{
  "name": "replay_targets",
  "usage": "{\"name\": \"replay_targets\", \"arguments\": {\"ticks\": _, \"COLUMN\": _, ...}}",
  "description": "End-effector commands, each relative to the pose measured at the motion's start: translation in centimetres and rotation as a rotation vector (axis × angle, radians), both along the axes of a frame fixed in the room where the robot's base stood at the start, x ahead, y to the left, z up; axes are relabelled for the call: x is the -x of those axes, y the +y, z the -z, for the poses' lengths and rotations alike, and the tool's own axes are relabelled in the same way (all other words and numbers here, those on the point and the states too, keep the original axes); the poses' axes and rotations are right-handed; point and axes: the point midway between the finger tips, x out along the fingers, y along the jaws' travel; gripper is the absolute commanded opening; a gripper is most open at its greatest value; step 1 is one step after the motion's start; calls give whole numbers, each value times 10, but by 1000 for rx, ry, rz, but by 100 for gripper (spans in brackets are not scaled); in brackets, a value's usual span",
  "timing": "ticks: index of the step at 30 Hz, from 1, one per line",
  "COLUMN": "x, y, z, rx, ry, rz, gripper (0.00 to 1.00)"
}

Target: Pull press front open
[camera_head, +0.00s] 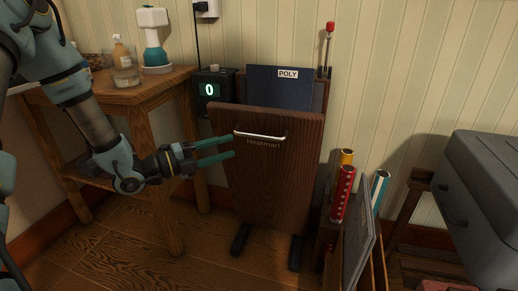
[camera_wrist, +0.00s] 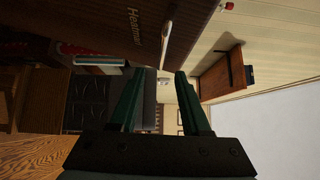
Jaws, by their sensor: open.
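The press front (camera_head: 265,185) is a dark wooden panel marked "Heatmart" on a dark-footed stand. A pale metal bar handle (camera_head: 260,134) runs across its upper part. A blue board labelled POLY (camera_head: 280,90) stands up behind its top edge; how far the front is open I cannot tell. My gripper (camera_head: 232,147) is open and empty, its teal fingers pointing right, at the panel's left side, just left of the handle. In the wrist view, the panel (camera_wrist: 100,22) fills the upper left, and the handle (camera_wrist: 167,40) lies ahead of the open fingers (camera_wrist: 160,76), seemingly apart from them.
A wooden side table (camera_head: 135,92) with a bottle, glass and steamer stands left, near my arm. A black box reading 0 (camera_head: 211,90) is beside the press. Rolls (camera_head: 343,190) in a wooden holder and a grey case (camera_head: 480,190) stand right. Floor in front is clear.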

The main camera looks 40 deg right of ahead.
Motion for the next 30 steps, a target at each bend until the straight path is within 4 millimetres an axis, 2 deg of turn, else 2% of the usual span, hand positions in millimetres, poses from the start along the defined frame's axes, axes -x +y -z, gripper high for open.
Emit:
{"name": "replay_targets", "arguments": {"ticks": 5, "x": 6, "y": -17, "z": -3, "rx": 14, "ry": -7, "rz": 11, "gripper": 47}}
{"name": "replay_targets", "arguments": {"ticks": 18, "x": 22, "y": -90, "z": -5, "rx": 11, "ry": -4, "rz": 7, "gripper": 47}}
{"name": "replay_targets", "arguments": {"ticks": 24, "x": 24, "y": -103, "z": -6, "rx": 10, "ry": -4, "rz": 6, "gripper": 47}}
{"name": "replay_targets", "arguments": {"ticks": 30, "x": 24, "y": -105, "z": -6, "rx": 10, "ry": -4, "rz": 5, "gripper": 47}}
